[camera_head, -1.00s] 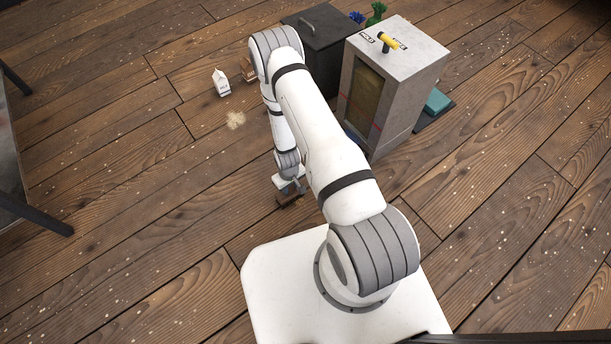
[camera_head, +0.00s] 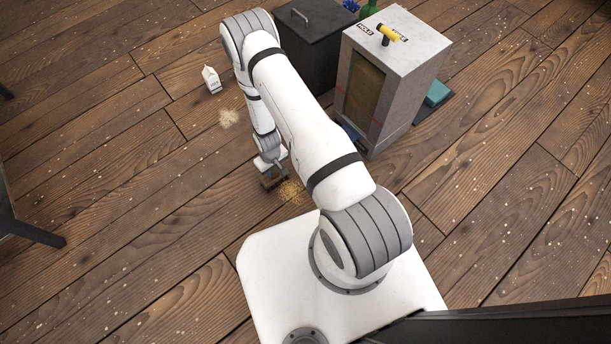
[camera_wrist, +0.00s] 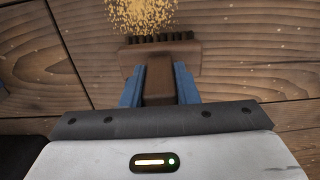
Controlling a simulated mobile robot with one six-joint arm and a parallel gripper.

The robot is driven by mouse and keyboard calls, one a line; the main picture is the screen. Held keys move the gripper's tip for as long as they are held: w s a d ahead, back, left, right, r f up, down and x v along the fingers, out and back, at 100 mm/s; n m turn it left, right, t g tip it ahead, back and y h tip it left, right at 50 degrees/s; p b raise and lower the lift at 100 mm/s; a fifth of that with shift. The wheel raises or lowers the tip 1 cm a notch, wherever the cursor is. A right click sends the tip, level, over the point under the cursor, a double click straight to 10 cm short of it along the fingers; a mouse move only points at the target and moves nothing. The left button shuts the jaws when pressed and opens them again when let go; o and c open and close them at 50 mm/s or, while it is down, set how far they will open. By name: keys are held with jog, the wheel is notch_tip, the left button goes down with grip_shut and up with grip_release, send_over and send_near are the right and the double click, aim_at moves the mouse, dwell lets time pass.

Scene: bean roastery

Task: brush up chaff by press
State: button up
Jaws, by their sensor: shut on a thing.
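My gripper (camera_wrist: 159,88) has its blue fingers shut on the brown handle of a hand brush (camera_wrist: 160,60). The brush's dark bristles point away from the gripper, low over or on the floor; which, I cannot tell. A golden patch of chaff (camera_wrist: 142,14) lies just beyond the bristles. In the head view the brush (camera_head: 272,183) is small and partly hidden by my wrist, and the chaff (camera_head: 291,191) lies to its right. The grey press (camera_head: 393,60) stands behind to the right, with a yellow-handled lever on top.
A paler patch (camera_head: 229,118) lies farther back on the planks. A white carton (camera_head: 211,80) stands behind it. A dark lidded bin (camera_head: 318,48) adjoins the press. A teal object (camera_head: 437,94) lies right of the press.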

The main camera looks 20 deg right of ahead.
jog(key=r, duration=0.1)
jog(key=r+p, duration=0.1)
jog(key=r, duration=0.1)
jog(key=shift+w+a+p, duration=0.2)
jog(key=shift+w+p, duration=0.05)
jog(key=shift+p, duration=0.05)
jog(key=shift+d+r+p, duration=0.1)
jog(key=shift+r+p, duration=1.55)
jog(key=shift+r, duration=0.85)
